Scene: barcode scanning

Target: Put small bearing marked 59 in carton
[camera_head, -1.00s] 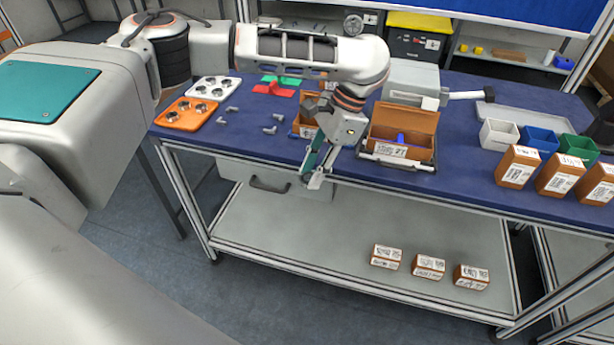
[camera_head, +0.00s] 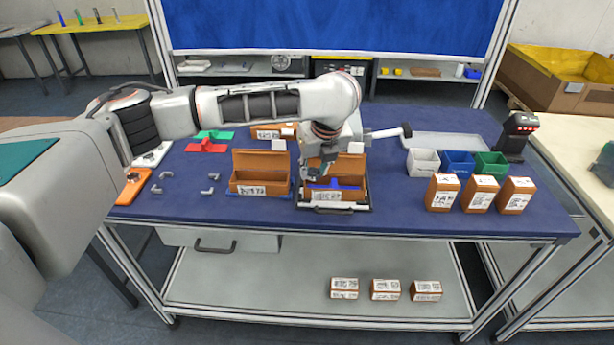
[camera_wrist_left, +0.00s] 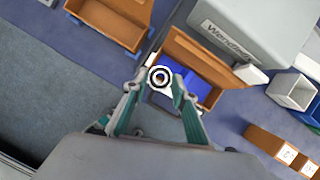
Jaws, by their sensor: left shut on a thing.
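My left gripper (camera_head: 318,172) hangs over an open brown carton (camera_head: 350,164) near the table's front. In the left wrist view, the left gripper (camera_wrist_left: 158,82) is shut on a small round bearing (camera_wrist_left: 159,76), a metal ring with a dark inner band. The bearing is above the carton's near left side in that view, apart from or touching it, I cannot tell. The carton (camera_wrist_left: 192,48) also shows there, lid raised, with a blue insert (camera_wrist_left: 196,84) inside. The number 59 is not legible. In the head view, the bearing is hidden or too small to see. My right gripper is not in view.
A second open carton (camera_head: 260,162) stands to the left. Small boxes (camera_head: 443,193) and white, blue and green bins (camera_head: 424,162) stand to the right. Grey fittings (camera_head: 168,174) lie left. A scanner (camera_head: 515,135) stands at the back right.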

